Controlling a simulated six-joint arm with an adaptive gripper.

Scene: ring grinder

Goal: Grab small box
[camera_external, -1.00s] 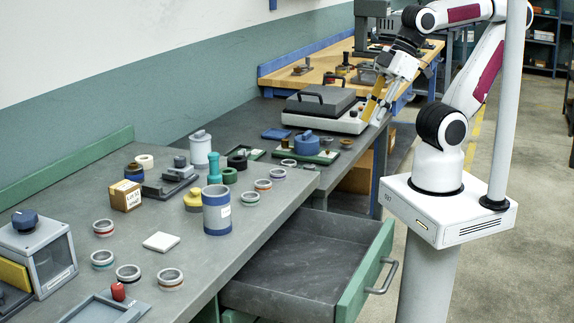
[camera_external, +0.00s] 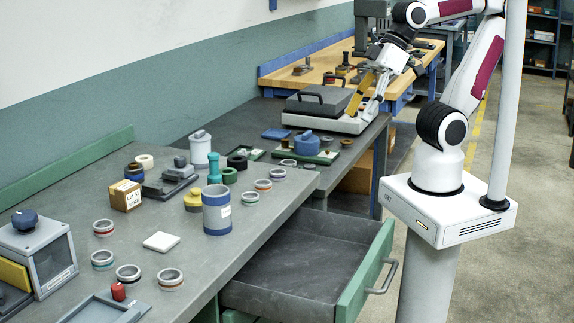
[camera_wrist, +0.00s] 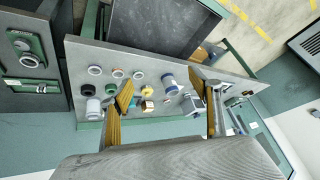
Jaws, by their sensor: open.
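The small box (camera_external: 125,195) is a brown cardboard cube with a printed label. It sits upright on the grey workbench, left of a grey fixture, and a dark round part shows just behind it. In the wrist view the small box (camera_wrist: 147,106) looks tiny and lies between my two yellow fingers, well beyond them. My gripper (camera_external: 361,108) is open and empty. It is held in front of the grey-lidded machine at the back, far from the box. In the wrist view my gripper (camera_wrist: 165,72) shows its two fingers spread wide.
A blue-grey cylinder (camera_external: 217,211), a yellow part (camera_external: 193,200), a teal part (camera_external: 214,169) and several rings stand right of the box. A white square plate (camera_external: 161,242) lies in front. A drawer (camera_external: 295,275) is open below the bench. Free bench surface lies around the plate.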

